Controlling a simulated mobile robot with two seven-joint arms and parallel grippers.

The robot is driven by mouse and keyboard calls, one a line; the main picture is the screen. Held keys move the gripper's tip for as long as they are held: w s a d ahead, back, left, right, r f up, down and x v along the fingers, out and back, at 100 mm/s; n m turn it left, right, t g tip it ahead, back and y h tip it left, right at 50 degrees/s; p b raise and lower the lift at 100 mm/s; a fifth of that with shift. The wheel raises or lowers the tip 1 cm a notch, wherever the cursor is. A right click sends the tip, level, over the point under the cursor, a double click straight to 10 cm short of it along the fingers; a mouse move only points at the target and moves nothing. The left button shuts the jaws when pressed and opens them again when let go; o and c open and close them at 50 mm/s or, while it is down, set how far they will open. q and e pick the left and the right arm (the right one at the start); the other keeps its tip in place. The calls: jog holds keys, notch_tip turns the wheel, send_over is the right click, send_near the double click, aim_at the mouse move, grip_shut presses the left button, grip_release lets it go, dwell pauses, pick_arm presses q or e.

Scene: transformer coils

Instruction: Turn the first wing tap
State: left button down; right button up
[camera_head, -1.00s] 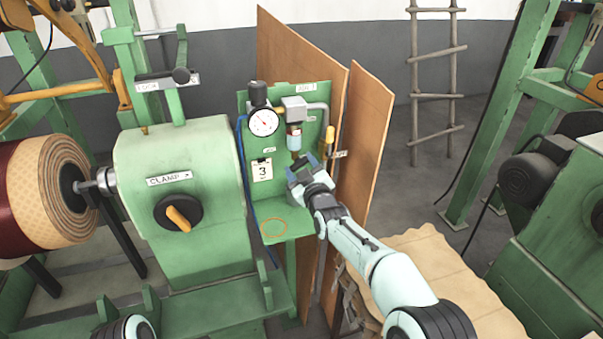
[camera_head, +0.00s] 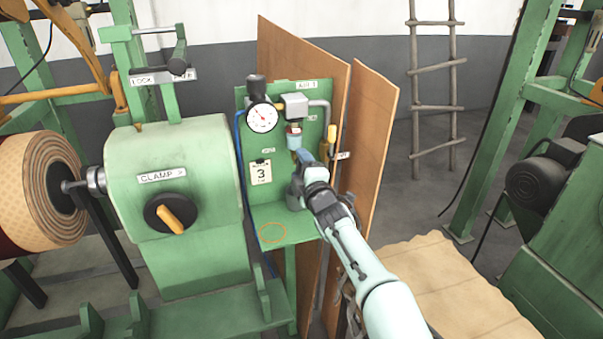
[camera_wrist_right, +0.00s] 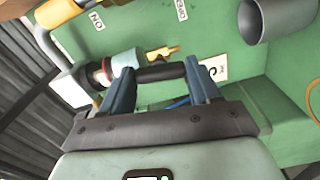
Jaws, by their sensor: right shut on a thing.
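My right gripper (camera_head: 311,157) is at the green panel (camera_head: 268,148), just below the filter with the red ring (camera_head: 294,130). In the right wrist view, its two blue fingers (camera_wrist_right: 160,72) close on the ends of a dark bar, which I take to be the wing tap's wing (camera_wrist_right: 161,73). The bar lies across between the fingertips, beside a brass fitting (camera_wrist_right: 162,52) and the filter's pale bowl (camera_wrist_right: 126,59). In the head view the gripper hides the tap. My left gripper is not in view.
A round gauge (camera_head: 262,118) and a card marked 3 (camera_head: 261,172) are left of the gripper. A green clamp housing (camera_head: 172,165) with a yellow-handled knob stands further left. Brown boards (camera_head: 366,125) stand close behind the arm. A grey tube (camera_wrist_right: 265,20) shows in the wrist view.

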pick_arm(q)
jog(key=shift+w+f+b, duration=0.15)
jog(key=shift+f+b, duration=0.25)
pick_arm(e)
jog(key=shift+n, duration=0.9)
jog(key=o, duration=1.1)
jog(key=shift+c, duration=0.2)
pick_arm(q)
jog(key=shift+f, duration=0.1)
pick_arm(e)
jog(key=shift+s+b, duration=0.25)
jog(key=shift+b, duration=0.1)
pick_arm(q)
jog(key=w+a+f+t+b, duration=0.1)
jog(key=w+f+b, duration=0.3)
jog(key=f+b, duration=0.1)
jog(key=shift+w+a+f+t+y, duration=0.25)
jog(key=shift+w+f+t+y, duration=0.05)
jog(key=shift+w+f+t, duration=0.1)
pick_arm(e)
jog(key=v, duration=1.3)
